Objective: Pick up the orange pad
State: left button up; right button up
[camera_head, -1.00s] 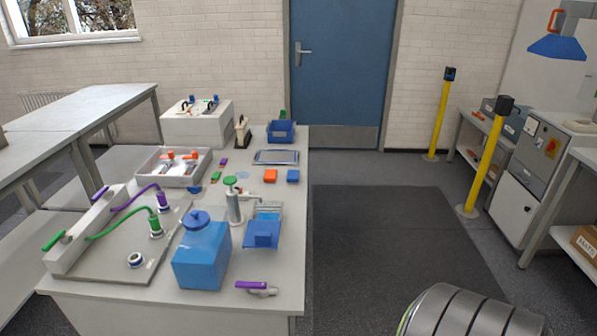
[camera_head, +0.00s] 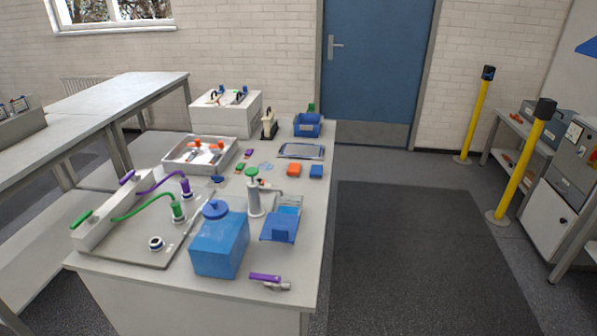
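The orange pad (camera_head: 294,170) is a small orange block lying on the white workbench (camera_head: 300,240), toward its right edge. A blue pad (camera_head: 316,171) of similar size lies just to its right, with a small gap. The orange pad is in plain sight. Neither of my grippers shows in the head view.
Near the pad are a dark-framed tray (camera_head: 302,151) behind, a green-topped pump (camera_head: 254,192) front left and a blue holder (camera_head: 280,228) in front. Open floor with a dark mat (camera_head: 420,250) lies right.

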aim_at(294, 169)
jog(key=i+l+u, duration=0.1)
jog(key=i+l, duration=0.25)
jog(key=i+l+u, duration=0.1)
jog(key=i+l, duration=0.2)
jog(key=i+l+u, duration=0.15)
jog(key=i+l, duration=0.15)
jog(key=l, duration=0.25)
jog(key=i+l+u, duration=0.1)
jog(key=i+l, duration=0.15)
jog(key=l, duration=0.2)
